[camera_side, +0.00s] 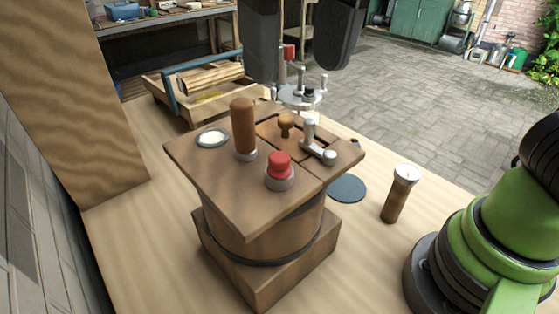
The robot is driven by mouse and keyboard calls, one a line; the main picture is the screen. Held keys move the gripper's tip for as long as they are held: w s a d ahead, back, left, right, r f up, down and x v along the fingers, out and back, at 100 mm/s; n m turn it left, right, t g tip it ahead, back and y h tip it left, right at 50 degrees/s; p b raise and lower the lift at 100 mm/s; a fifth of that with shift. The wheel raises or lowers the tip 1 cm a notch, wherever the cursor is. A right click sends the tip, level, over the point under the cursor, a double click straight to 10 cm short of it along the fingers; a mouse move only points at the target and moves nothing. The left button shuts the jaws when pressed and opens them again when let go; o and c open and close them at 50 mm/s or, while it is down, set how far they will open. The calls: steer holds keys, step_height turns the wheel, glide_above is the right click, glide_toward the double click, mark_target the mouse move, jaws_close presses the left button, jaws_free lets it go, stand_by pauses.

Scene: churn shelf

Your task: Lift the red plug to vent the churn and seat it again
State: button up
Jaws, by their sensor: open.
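The churn (262,232) is a round wooden tub with a dark band, on a square wooden base under a square wooden top. The red plug (279,164) sits in a grey collar (280,181) near the front of that top. My gripper (305,55) is at the upper middle, its two dark fingers wide apart with nothing held between them. It is above and behind the churn top in the picture, clear of the red plug. The upper part of my gripper is cut off by the frame's top edge.
On the churn top stand a wooden handle (243,125), a round glass port (212,138), a wooden knob (286,123) and a metal crank (320,145). A metal stand (301,96) is behind. A gauge-topped wooden post (398,195) and a dark disc (347,189) lie right.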

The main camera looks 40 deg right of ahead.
mark_target(280, 156)
steer(key=shift+n, duration=0.4)
steer(key=f, duration=0.4)
steer(key=shift+w+a+f, duration=0.15)
steer(key=shift+w+f, duration=0.1)
steer(key=shift+w+a+f, duration=0.1)
steer(key=shift+w+f, duration=0.05)
steer(key=shift+f, duration=1.2)
steer(key=shift+w+a+f, duration=0.1)
steer(key=shift+w+f, duration=0.05)
steer(key=shift+f, duration=1.2)
jaws_close()
